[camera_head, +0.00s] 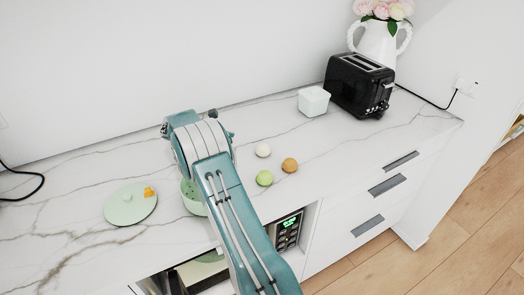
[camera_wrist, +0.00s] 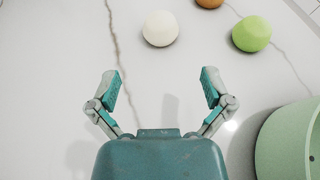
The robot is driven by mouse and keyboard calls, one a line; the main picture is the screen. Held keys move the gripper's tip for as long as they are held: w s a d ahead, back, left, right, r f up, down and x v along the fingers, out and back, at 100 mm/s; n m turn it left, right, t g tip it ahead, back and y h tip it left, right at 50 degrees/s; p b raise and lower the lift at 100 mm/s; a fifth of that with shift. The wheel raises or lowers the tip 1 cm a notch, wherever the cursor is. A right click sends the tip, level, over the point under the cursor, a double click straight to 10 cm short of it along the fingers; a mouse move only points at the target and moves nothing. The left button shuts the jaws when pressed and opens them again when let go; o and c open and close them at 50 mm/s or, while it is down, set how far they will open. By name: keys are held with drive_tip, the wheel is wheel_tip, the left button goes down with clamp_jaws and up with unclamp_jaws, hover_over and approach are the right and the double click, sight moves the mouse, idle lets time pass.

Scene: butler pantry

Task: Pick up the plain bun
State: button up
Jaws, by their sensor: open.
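The plain bun is a small cream-white ball (camera_head: 263,150) on the marble counter, beside a green bun (camera_head: 264,178) and an orange-brown bun (camera_head: 290,165). In the wrist view the white bun (camera_wrist: 160,28) lies beyond my fingertips, a little left of centre. The green bun (camera_wrist: 251,34) is to its right, and the brown bun (camera_wrist: 209,2) is cut by the top edge. My gripper (camera_wrist: 161,88) is open and empty, apart from the buns. In the head view my arm hides the gripper's fingers.
A light green steamer or bowl (camera_head: 190,197) stands partly behind my arm; its wall (camera_wrist: 290,140) is close at right in the wrist view. A green lid (camera_head: 130,205) with an orange knob lies left. A white box (camera_head: 314,101), black toaster (camera_head: 358,84) and flower vase (camera_head: 377,44) stand at back right.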

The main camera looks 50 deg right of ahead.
sight(263, 149)
drive_tip(key=x, duration=0.6)
drive_tip(key=shift+w+d, duration=0.1)
drive_tip(key=shift+w, duration=0.05)
drive_tip(key=shift+x, duration=2.5)
drive_tip(key=c, duration=1)
